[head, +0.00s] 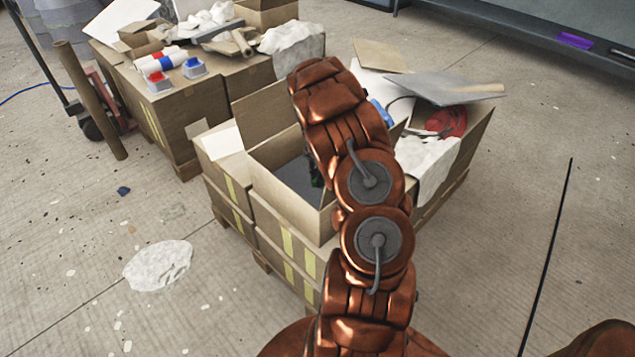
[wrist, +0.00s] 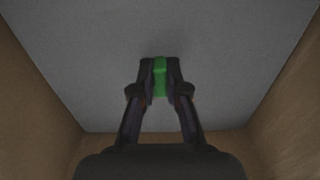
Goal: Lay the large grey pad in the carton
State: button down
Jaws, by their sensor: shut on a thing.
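The open carton (head: 275,165) stands on the near stack of boxes, its flaps raised, and my arm reaches down into it. Its brown walls (wrist: 285,120) show on both sides in the wrist view. The large grey pad (wrist: 90,75) spreads almost wall to wall inside the carton, flat under my gripper; a grey part of it (head: 297,177) shows in the head view. My gripper (wrist: 160,75) is shut on a green grip piece (wrist: 160,88) at the middle of the pad. Whether the pad touches the carton's bottom cannot be told. My arm hides the carton's right side.
To the right lie a grey sheet (head: 435,87), a red coil (head: 447,122) and a white cloth (head: 424,160).

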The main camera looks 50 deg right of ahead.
jog(key=shift+f, duration=0.95)
jog(key=shift+f, duration=0.1)
jog(key=c, duration=1.2)
grip_release()
notch_tip(320, 180, up, 11)
jog(key=shift+w+f+b, duration=0.1)
jog(key=shift+b, duration=0.3)
jog(key=shift+r, duration=0.75)
